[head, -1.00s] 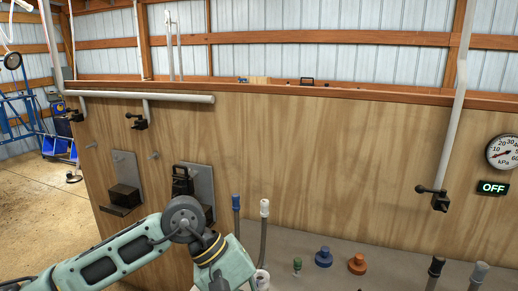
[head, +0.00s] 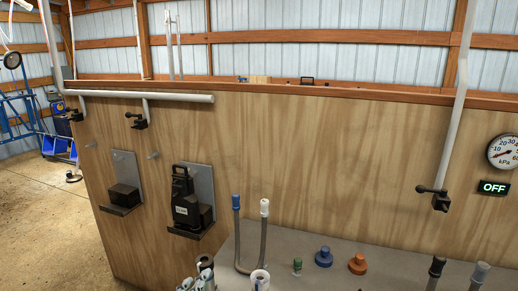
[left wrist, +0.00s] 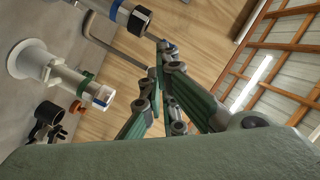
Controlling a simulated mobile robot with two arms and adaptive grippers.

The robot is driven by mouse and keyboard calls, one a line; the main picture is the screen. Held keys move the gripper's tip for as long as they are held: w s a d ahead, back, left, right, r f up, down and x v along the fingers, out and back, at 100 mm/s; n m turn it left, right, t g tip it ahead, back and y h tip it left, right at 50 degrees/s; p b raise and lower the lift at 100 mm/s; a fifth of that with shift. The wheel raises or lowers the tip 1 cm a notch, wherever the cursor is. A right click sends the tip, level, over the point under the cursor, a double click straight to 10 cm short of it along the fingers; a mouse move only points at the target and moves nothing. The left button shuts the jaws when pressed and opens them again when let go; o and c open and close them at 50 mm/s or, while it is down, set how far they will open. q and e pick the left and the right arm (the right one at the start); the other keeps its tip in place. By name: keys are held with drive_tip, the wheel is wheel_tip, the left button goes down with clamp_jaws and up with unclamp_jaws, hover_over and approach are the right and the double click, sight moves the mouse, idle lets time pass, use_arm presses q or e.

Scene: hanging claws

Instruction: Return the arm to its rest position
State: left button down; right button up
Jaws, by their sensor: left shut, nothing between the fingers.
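My left gripper (left wrist: 163,46) shows in the left wrist view. Its green-grey fingers come together at the tips, with nothing between them. In the head view the left arm no longer crosses in front of the wooden wall, and I cannot make out the gripper clearly there. My right gripper is in neither view.
Black holders on grey plates, one with a black device (head: 186,205), are fixed to the wooden wall (head: 330,170). Bent hose ends (head: 264,225), a blue cap (head: 323,257) and an orange cap (head: 357,263) are on the grey counter (head: 290,243). Metallic cups (head: 204,268) show at the bottom edge.

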use_arm(q)
drive_tip(key=s+a+f+n+g+y, duration=0.1)
drive_tip(key=s+a+f+n+g, duration=0.25)
drive_tip(key=s+f, duration=0.3)
drive_tip(key=s+a+f+n+g+y, duration=0.1)
drive_tip(key=s+a+f+n+g, duration=0.15)
drive_tip(key=s+f+g, duration=0.4)
drive_tip(key=s+f+n+g, duration=0.35)
drive_tip(key=s+f, duration=0.55)
drive_tip(key=s, duration=0.4)
wheel_tip(320, 180, down, 26)
drive_tip(key=s, duration=0.2)
drive_tip(key=s+a+f+g, duration=0.1)
drive_tip(key=s+a+f, duration=0.1)
drive_tip(key=s+f, duration=0.6)
drive_tip(key=s+a+f+g, duration=0.1)
drive_tip(key=s+f, duration=0.7)
drive_tip(key=f, duration=0.1)
drive_tip(key=shift+s+a+b, duration=0.35)
drive_tip(key=shift+s+a, duration=0.05)
